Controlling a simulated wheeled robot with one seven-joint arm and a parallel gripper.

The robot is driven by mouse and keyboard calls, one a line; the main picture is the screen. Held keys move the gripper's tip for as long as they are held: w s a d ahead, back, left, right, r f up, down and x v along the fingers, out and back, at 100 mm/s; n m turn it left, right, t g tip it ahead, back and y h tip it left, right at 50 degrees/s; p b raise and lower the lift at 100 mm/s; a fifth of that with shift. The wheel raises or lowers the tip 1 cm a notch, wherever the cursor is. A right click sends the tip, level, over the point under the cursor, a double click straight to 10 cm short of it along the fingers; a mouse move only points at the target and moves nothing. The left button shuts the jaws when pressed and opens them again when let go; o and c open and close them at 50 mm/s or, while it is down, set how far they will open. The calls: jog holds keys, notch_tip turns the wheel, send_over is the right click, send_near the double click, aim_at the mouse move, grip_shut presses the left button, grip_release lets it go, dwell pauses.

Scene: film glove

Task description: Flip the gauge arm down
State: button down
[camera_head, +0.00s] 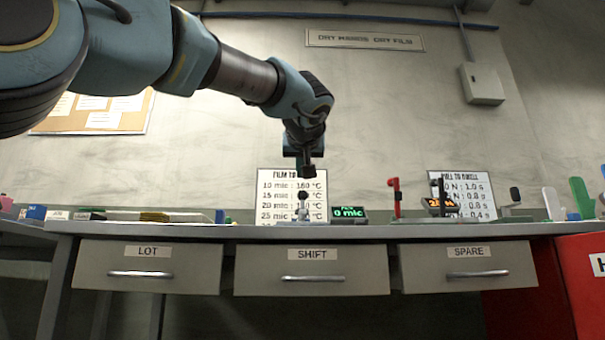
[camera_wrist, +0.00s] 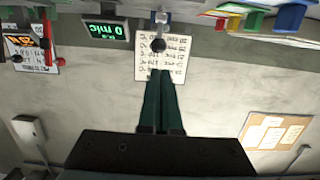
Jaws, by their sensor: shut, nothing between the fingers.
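The gauge (camera_head: 303,210) is a small silver device on the bench. Its arm has a black knob (camera_head: 303,195) at the top and appears to stand upright. In the wrist view, which is upside down, the knob (camera_wrist: 158,45) points toward my fingertips. A green display (camera_head: 348,212) reading "0 mic" stands just right of the gauge in the head view. My gripper (camera_head: 308,173) is shut and empty, pointing down just above the knob. Its dark green fingers (camera_wrist: 160,74) lie together in the wrist view, with a small gap apparent between tips and knob.
A red stand (camera_head: 395,197) and an orange display (camera_head: 440,203) are farther right. Coloured blocks and a flat tray lie at the left. A paper chart (camera_head: 270,190) is behind the gauge. Drawers (camera_head: 311,268) sit under the bench (camera_head: 240,231).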

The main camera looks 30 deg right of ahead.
jog(key=shift+s+a+f, duration=0.15)
jog(key=shift+s+a, duration=0.05)
jog(key=shift+s, duration=0.25)
jog(key=shift+s+a+f, duration=0.15)
jog(key=shift+s+a, duration=0.05)
jog(key=shift+s, duration=0.2)
